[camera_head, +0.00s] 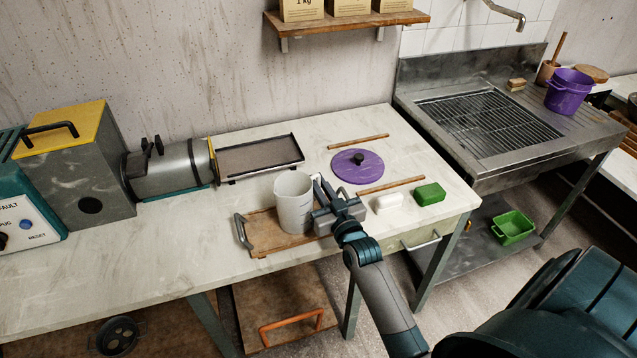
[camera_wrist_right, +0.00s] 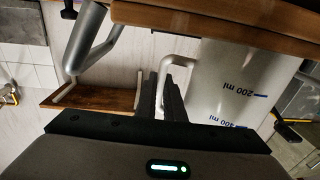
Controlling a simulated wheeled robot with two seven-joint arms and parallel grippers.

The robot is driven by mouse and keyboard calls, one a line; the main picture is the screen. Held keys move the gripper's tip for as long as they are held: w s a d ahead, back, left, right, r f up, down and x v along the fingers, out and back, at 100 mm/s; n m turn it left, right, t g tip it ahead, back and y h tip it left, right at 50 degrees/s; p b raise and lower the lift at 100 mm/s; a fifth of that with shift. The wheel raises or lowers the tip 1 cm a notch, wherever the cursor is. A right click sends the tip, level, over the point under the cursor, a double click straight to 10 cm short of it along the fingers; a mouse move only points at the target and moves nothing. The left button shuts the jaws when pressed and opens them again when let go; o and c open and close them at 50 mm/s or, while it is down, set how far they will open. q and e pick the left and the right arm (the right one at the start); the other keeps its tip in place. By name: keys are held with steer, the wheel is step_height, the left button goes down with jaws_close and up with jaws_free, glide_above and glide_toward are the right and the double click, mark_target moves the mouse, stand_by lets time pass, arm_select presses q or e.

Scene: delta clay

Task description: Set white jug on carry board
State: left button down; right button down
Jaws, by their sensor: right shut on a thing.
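The white jug (camera_head: 294,203) is upright over the wooden carry board (camera_head: 268,242), toward the board's right part. It also shows upside down in the right wrist view (camera_wrist_right: 225,75), with blue volume marks. Its base meets the board's edge (camera_wrist_right: 215,19) in that view, but I cannot tell whether it rests on the board or hovers just above. My right gripper (camera_head: 326,196) is at the jug's right side, shut on its handle (camera_wrist_right: 183,62); the jaws (camera_wrist_right: 172,97) show in the wrist view. My left gripper is not in view.
Behind are a purple disc (camera_head: 357,166) and a dark-rimmed tray (camera_head: 260,158). A steel machine (camera_head: 172,168) stands left. The front-left tabletop is clear.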

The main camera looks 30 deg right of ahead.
steer(key=shift+f, duration=0.15)
steer(key=c, duration=2.3)
jaws_free()
steer(key=shift+f, duration=0.1)
steer(key=o, duration=0.4)
steer(key=shift+o, duration=0.2)
steer(key=shift+s, duration=0.1)
